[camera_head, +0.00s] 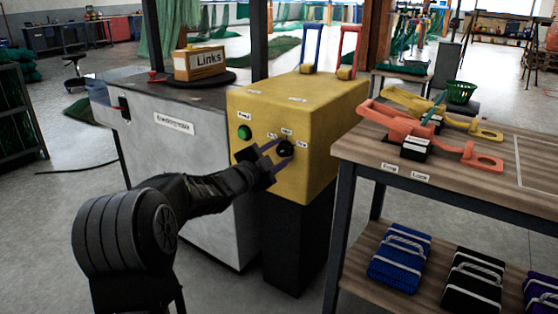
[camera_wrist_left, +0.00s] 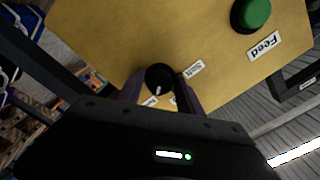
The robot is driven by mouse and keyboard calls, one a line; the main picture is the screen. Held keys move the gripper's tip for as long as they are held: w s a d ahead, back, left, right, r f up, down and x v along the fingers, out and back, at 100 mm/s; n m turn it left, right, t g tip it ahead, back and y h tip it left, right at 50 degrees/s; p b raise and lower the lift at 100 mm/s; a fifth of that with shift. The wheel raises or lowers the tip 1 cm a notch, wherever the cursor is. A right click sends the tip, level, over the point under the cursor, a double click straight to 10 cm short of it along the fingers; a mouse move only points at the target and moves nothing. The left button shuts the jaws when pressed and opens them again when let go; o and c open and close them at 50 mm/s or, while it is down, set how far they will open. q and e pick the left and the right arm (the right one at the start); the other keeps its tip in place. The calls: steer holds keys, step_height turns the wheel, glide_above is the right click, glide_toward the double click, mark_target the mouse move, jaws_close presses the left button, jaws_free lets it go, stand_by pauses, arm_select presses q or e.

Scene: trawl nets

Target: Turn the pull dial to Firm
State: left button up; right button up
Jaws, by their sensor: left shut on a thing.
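The pull dial is a small round black knob (camera_head: 285,148) on the front of a yellow box (camera_head: 320,110), with small white labels around it. My left gripper (camera_head: 278,154) reaches it from the left and is shut on it. The left wrist view shows the knob (camera_wrist_left: 158,78) between the two fingers (camera_wrist_left: 160,88), with a light pointer mark on its face. One label there reads Soft (camera_wrist_left: 194,69); another below the knob is partly hidden by the gripper. I cannot read which label the pointer meets. My right gripper is not in view.
A green button (camera_head: 244,132) sits left of the dial, with a Feed label (camera_wrist_left: 264,46). A grey cabinet (camera_head: 180,160) stands left of the yellow box. A wooden table (camera_head: 470,190) with orange and yellow tools stands close on the right. Blue and red handles (camera_head: 312,48) rise from the box top.

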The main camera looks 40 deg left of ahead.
arm_select(q)
steer(key=shift+f+m+b, duration=0.1)
steer(key=shift+m+b, duration=0.2)
steer(key=shift+m, duration=0.3)
steer(key=o, duration=1.2)
steer(key=s+p, duration=0.1)
steer(key=s, duration=0.6)
steer(key=shift+s+p, duration=0.4)
